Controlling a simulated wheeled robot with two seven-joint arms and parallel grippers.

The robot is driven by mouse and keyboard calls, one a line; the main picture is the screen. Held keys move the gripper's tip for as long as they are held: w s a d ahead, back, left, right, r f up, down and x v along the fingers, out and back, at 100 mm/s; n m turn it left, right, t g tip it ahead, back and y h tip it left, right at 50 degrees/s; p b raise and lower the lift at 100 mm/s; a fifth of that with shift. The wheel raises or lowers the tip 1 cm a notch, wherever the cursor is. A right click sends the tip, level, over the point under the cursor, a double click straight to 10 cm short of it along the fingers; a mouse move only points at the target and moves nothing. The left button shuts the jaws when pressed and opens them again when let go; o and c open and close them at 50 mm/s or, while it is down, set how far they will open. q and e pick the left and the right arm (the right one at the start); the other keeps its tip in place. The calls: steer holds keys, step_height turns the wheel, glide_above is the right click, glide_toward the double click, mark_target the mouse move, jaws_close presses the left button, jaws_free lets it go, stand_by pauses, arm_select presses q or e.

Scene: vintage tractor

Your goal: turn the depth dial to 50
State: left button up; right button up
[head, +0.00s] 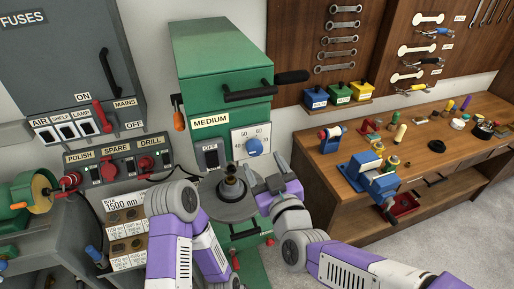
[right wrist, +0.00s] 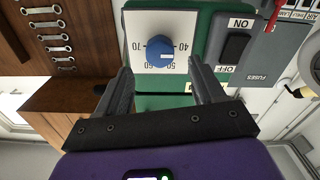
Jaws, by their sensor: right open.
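The depth dial is a round blue knob (head: 255,147) on a white plate with numbers, on the front of the green machine (head: 222,60). In the right wrist view the knob (right wrist: 160,52) shows upside down, with 40 to 70 printed around it. A small pale mark shows on the knob's face, near the 50 side; its exact reading is unclear. My right gripper (head: 264,174) is open and empty, in front of and below the dial. In the wrist view its fingers (right wrist: 160,68) stand apart on either side of the knob, not touching it. My left gripper is out of view.
An ON/OFF switch (right wrist: 235,46) sits beside the dial plate. A round table with a dark spindle (head: 232,184) stands below the dial. A black-gripped handle (head: 262,92) juts out above. A workbench with tools (head: 400,150) stands at right, and switch boxes (head: 118,160) at left.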

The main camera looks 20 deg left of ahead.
mark_target(256, 152)
steer(key=x, duration=0.5)
steer(key=shift+w+a+p, duration=0.15)
steer(key=shift+w+p, duration=0.1)
steer(key=shift+p, duration=0.1)
steer(key=shift+c, duration=0.3)
steer(key=c, duration=1)
steer(key=shift+f, duration=0.1)
